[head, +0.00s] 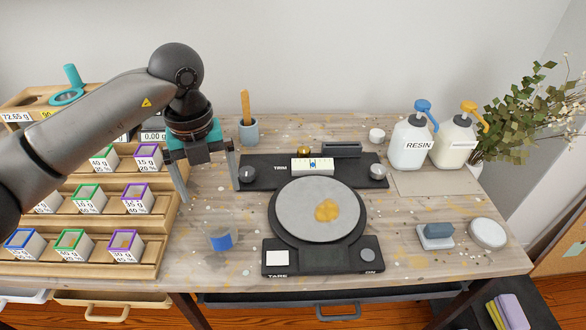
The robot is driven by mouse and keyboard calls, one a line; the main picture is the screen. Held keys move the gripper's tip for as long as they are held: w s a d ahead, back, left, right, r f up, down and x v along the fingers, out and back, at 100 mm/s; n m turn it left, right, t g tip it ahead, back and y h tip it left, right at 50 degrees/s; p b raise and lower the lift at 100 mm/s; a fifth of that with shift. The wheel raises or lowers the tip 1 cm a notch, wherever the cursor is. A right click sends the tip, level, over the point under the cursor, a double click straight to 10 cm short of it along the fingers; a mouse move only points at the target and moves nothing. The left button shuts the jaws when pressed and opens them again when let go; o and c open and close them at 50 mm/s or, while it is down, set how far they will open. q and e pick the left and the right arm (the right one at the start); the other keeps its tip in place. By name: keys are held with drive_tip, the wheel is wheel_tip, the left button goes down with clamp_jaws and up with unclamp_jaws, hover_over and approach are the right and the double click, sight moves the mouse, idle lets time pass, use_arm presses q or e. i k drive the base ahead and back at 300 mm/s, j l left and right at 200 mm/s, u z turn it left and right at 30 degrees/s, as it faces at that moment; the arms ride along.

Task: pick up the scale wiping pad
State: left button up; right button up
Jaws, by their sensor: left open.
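A blue-grey block (439,230), which looks like the wiping pad, rests on a small pale tray (434,243) at the right front of the table. The scale (323,257) stands mid-table, with a yellow-orange patch of resin (327,210) on its round grey plate (300,203). My left gripper (211,193) points down, open and empty, left of the scale and far from the block. Its two fingers are spread above the tabletop. My right gripper is out of view.
Stepped racks (160,236) of labelled boxes fill the left. Resin pump bottles (410,145) stand back right. A white round puck (487,232) sits beside the block. Bare tabletop (400,215) lies between scale and block.

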sight(432, 236)
drive_tip(key=z, duration=1.3)
